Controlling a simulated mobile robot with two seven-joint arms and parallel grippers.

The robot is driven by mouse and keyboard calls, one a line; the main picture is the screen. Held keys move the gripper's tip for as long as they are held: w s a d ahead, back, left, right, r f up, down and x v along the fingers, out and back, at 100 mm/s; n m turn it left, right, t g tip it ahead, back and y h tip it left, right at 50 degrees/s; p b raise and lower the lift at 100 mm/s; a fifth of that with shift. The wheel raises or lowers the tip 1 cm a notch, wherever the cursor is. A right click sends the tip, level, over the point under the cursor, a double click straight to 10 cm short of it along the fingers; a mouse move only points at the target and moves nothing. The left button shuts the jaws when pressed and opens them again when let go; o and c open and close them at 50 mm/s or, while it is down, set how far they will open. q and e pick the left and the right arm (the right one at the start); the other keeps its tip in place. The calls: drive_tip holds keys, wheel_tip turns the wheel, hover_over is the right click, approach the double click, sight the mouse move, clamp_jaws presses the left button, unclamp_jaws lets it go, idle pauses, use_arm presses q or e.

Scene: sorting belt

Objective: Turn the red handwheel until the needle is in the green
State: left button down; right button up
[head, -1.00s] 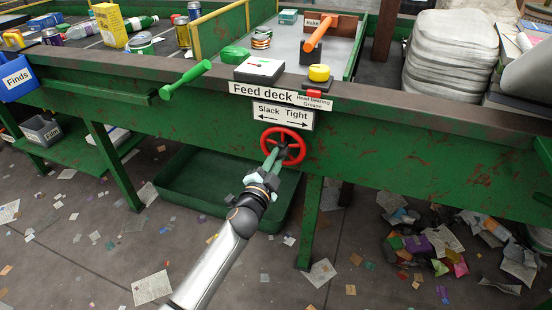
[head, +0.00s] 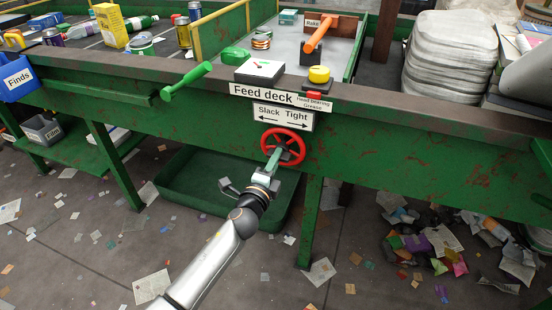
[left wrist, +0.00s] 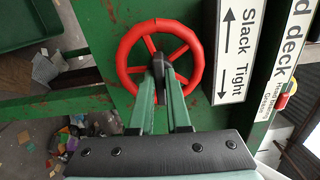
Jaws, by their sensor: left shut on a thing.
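The red handwheel (head: 283,147) is mounted on the green front panel under the "Slack Tight" sign (head: 283,117). It also shows in the left wrist view (left wrist: 122,52), with red spokes and a dark hub. My left gripper (head: 274,158) is shut on the handwheel near its middle. In the left wrist view its two green fingers (left wrist: 162,78) reach to the dark hub part and hide part of the lower rim. The white gauge box (head: 260,69) sits on the deck edge above; its needle is too small to read surely. My right gripper is out of view.
A yellow button (head: 319,74) and a green lever (head: 186,80) are near the gauge. A green tray (head: 190,185) lies below the deck, beside a green leg (head: 309,225). Litter covers the floor; the front is mostly open.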

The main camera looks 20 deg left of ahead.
use_arm(q)
drive_tip(key=shift+m, duration=0.3)
idle(0.4)
drive_tip(key=c, duration=0.9)
unclamp_jaws()
